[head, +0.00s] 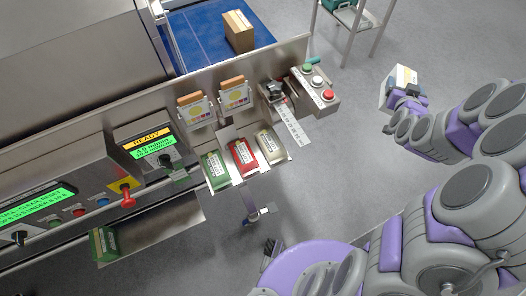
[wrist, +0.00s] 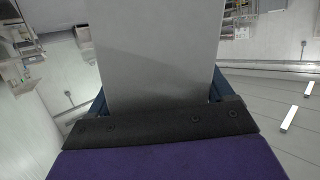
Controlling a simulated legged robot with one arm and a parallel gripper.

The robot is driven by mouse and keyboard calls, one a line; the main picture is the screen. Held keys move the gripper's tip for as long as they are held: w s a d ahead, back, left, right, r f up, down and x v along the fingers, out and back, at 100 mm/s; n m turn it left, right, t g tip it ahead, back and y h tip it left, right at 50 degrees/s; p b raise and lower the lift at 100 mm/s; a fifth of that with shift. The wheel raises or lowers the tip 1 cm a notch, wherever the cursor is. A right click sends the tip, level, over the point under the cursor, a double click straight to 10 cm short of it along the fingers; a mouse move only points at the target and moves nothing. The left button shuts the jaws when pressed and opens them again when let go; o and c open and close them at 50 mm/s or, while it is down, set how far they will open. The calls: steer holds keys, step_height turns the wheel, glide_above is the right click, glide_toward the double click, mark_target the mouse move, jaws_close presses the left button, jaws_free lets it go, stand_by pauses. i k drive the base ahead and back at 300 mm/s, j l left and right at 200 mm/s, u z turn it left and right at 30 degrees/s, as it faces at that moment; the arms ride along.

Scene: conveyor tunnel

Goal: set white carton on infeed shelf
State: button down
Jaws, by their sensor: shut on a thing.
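My gripper (head: 408,103) is at the right, out over open floor, shut on a white carton (head: 386,91). The carton's pale face (wrist: 155,55) fills the middle of the wrist view, above the dark gripper edge. The fingertips are mostly hidden behind it. The carton is clear of the machine and touches nothing but the gripper. Which surface is the infeed shelf is not certain; a metal shelf (head: 160,232) juts from the machine at lower left, with a green box (head: 103,243) on it.
A small rack holds a green carton (head: 215,170), a red carton (head: 243,155) and a cream carton (head: 270,143). A button box (head: 314,87) sits at the machine's corner. A brown box (head: 238,31) lies on the blue belt (head: 205,40). A metal stand (head: 350,25) is at the top right.

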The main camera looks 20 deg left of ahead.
mark_target(147, 228)
steer(key=k+j+z, duration=1)
steer(key=k+z, duration=0.25)
